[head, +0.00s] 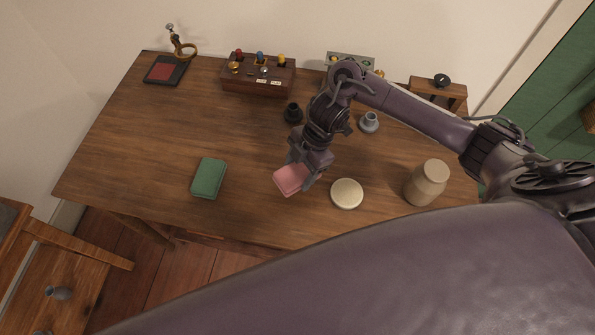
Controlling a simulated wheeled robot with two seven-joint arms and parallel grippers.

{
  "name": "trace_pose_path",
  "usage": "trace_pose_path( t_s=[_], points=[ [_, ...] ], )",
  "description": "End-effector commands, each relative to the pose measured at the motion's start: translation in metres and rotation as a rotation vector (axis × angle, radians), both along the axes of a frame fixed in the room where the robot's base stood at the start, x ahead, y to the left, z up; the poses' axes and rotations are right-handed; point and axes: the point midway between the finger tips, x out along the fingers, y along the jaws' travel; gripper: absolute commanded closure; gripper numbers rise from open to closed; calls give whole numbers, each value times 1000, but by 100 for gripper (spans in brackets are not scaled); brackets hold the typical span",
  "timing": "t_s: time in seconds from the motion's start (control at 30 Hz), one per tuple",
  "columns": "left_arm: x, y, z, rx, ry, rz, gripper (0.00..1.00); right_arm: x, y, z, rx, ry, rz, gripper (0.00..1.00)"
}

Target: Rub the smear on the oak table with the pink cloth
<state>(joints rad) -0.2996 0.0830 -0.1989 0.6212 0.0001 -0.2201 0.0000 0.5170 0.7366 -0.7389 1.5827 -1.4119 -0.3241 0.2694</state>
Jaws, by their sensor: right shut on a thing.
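The oak table (150,140) fills the middle of the head view. My right gripper (302,174) reaches over it from the right and is shut on the pink cloth (288,181). The cloth is close to the table top near its front edge; I cannot tell whether it touches the wood. No smear shows clearly on the visible wood; any part under the cloth or arm is hidden. My left gripper is not in view.
A green block-like item (208,178) lies left of the cloth. A round pale lid (346,194) and a beige jar (426,183) stand to the right. A wooden box with knobs (258,80) and small dark pot (293,113) are behind. The table's left middle is clear.

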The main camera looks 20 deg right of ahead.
Motion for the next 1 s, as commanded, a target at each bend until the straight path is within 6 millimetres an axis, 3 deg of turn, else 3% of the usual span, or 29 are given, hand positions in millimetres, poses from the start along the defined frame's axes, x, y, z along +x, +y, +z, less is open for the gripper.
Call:
trace_pose_path(
  t_s=[0.33, 1.0],
  points=[
    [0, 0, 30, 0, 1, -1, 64, 5, -10, 33, 0, 0, -8, 60],
    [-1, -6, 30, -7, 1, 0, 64, 5, -10, 34, 0, 0, -8, 60]
  ],
)
